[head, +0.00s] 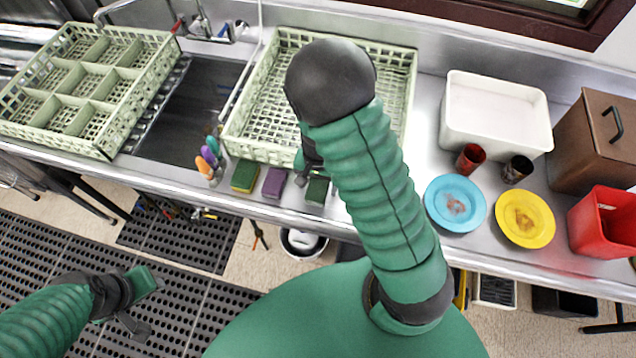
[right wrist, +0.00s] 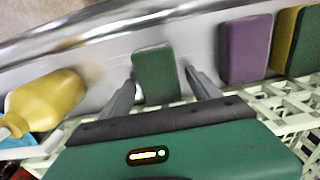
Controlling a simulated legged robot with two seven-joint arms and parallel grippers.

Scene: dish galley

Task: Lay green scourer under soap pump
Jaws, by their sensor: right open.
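The green scourer (head: 317,191) lies flat on the steel counter near its front edge. In the right wrist view the scourer (right wrist: 156,76) shows between my right fingertips, with a gap on each side. My right gripper (head: 314,175) is open over it, pointing down, partly hidden by my arm in the head view. A yellow bottle, apparently the soap pump (right wrist: 47,100), is at the left of the right wrist view. My arm seems to hide it in the head view. My left gripper (head: 144,301) is open and empty, low over the floor mat.
A purple scourer (head: 274,182) and a yellow-green sponge (head: 245,176) lie beside the green scourer. A pale green rack (head: 243,137) stands behind them. A blue plate (head: 437,210), yellow plate (head: 541,235), cups, white tub (head: 500,133) and red bin (head: 597,227) are at right.

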